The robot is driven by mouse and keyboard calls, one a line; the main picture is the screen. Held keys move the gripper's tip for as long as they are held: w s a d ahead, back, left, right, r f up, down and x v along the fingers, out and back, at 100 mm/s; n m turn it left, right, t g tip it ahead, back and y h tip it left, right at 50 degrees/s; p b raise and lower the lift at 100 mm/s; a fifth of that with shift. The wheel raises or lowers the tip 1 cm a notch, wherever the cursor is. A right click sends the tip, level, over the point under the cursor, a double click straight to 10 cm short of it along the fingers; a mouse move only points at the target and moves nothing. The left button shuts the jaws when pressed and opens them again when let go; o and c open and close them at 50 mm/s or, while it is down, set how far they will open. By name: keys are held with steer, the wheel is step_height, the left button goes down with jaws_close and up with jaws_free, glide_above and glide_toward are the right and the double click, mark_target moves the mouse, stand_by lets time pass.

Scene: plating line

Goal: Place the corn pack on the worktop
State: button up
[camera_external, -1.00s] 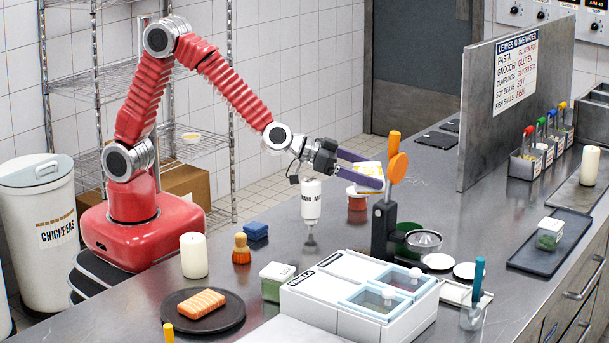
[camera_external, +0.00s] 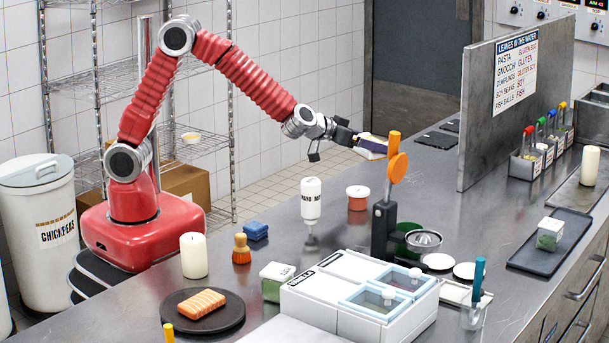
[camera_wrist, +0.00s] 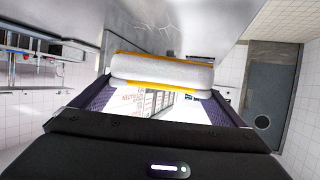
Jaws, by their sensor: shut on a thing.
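My gripper (camera_external: 374,143) is shut on the corn pack (camera_external: 372,152), a white pack with yellow edges. It holds the pack in the air above the worktop (camera_external: 335,235), just left of the upright orange-topped tool. In the wrist view the pack (camera_wrist: 162,72) lies across between the two purple fingers, with white sides and yellow bands. The grey metal worktop (camera_wrist: 215,28) shows beyond it. In the external view the fingers and the orange tool partly cover the pack.
An orange-topped tool in a black holder (camera_external: 384,228) stands close by. A red-and-white tub (camera_external: 358,197) and a white bottle (camera_external: 311,200) stand below and left. A metal partition (camera_external: 480,120) rises to the right. The worktop between tub and partition is partly clear.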

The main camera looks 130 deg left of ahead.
stand_by(0.3)
glide_above(365, 185)
steer(key=shift+d+f, duration=0.2)
steer(key=shift+f, duration=2.9)
steer(key=shift+f, duration=1.9)
steer(key=shift+f, duration=0.1)
steer(key=o, duration=1)
steer(key=shift+c, duration=0.2)
